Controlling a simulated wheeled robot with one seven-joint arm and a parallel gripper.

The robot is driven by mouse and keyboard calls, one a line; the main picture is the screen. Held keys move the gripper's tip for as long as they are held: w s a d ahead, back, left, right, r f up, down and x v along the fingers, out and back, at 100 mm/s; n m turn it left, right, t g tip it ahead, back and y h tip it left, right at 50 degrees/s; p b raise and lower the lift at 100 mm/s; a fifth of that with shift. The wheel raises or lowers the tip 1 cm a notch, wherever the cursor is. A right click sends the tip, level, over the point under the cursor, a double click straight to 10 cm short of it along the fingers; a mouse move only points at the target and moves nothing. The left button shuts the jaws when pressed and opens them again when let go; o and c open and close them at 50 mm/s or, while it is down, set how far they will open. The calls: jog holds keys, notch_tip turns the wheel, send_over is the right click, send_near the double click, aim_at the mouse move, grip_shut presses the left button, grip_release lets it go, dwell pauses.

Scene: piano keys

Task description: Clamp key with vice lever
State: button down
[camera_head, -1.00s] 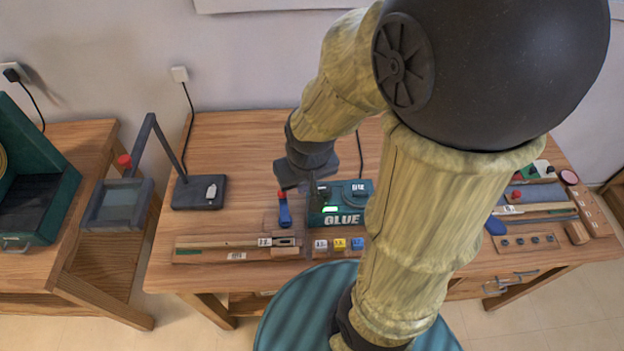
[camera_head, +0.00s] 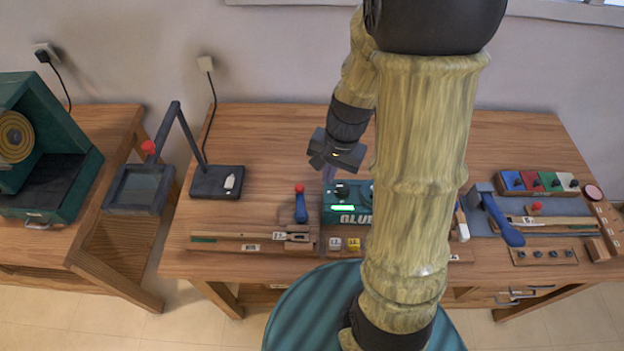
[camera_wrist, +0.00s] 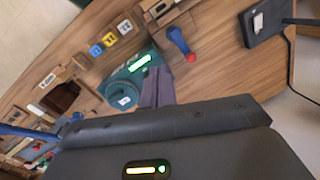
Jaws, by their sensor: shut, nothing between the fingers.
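My gripper (camera_head: 329,172) is shut and empty, held above the table near the teal glue box (camera_head: 341,214). Its closed fingers (camera_wrist: 158,88) show beside that box in the wrist view. A small blue lever with a red knob (camera_head: 301,207) stands left of the glue box, just behind a wooden key (camera_head: 262,236) lying in a long holder. The lever also shows in the wrist view (camera_wrist: 178,40). A larger blue lever (camera_head: 503,220) is at the right, on a grey bracket beside another wooden key (camera_head: 550,221). Neither lever is touched by my gripper.
A dark stand with a white switch (camera_head: 217,182) is at the left of the table (camera_head: 260,130). Small number blocks (camera_head: 354,244) sit before the glue box. Coloured blocks (camera_head: 535,182) stand at the right. My arm hides the table's middle; the back is clear.

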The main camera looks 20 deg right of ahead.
jog(key=w+d+f+m+y, duration=0.1)
jog(key=w+f+m, duration=0.2)
jog(key=m, duration=0.1)
jog(key=w+d+f+m+y, duration=0.2)
jog(key=w+f+m, duration=0.1)
jog(key=m, duration=0.1)
jog(key=w+d+f+m+y, duration=0.1)
jog(key=w+d+f+m, duration=0.1)
jog(key=w+f+m, duration=0.1)
jog(key=shift+w+m+t+y, duration=0.4)
jog(key=shift+w+m, duration=0.15)
jog(key=shift+m, duration=0.05)
jog(key=shift+a, duration=0.1)
jog(key=p, duration=0.2)
send_near(301, 203)
jog(key=w+f, duration=0.1)
jog(key=w, duration=0.1)
jog(key=w+a+f, duration=0.1)
jog(key=w+f, duration=0.1)
jog(key=shift+w+a+f, duration=0.1)
